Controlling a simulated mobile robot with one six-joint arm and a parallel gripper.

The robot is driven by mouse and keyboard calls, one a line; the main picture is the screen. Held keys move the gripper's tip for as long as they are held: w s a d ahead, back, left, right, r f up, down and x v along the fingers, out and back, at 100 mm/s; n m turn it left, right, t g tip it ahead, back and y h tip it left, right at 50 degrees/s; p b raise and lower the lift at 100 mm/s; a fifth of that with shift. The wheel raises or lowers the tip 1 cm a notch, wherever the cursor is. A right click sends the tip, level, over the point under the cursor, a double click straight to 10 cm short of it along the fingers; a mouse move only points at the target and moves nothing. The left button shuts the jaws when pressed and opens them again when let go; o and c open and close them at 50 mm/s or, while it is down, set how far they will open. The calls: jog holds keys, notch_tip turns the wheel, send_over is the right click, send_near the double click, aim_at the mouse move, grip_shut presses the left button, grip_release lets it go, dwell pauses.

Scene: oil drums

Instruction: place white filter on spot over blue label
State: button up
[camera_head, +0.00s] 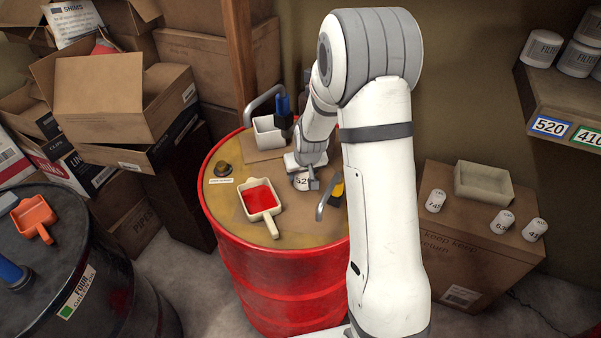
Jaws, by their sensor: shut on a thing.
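A white filter (301,181) with a number that starts with "52" stands on top of the red drum (283,274). My gripper (305,183) is shut on it, and the fingers hide part of it. At the upper right, a shelf (540,92) has a blue label (549,127) reading 520 on its front edge. A green label (588,137) reading 410 is to its right. A white filter (542,48) stands at the back of the shelf, with more filters (578,60) to its right. The shelf top in front of them, over the blue label, looks bare.
A scoop with red contents (261,200), a white container (268,132) and a yellow-handled tool (337,190) are around my gripper on the drum. A box (468,245) at the right bears a tray (484,183) and several white cylinders. A black drum (75,260) stands at the left.

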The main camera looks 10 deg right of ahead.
jog(key=shift+f, duration=0.15)
jog(key=o, duration=1.1)
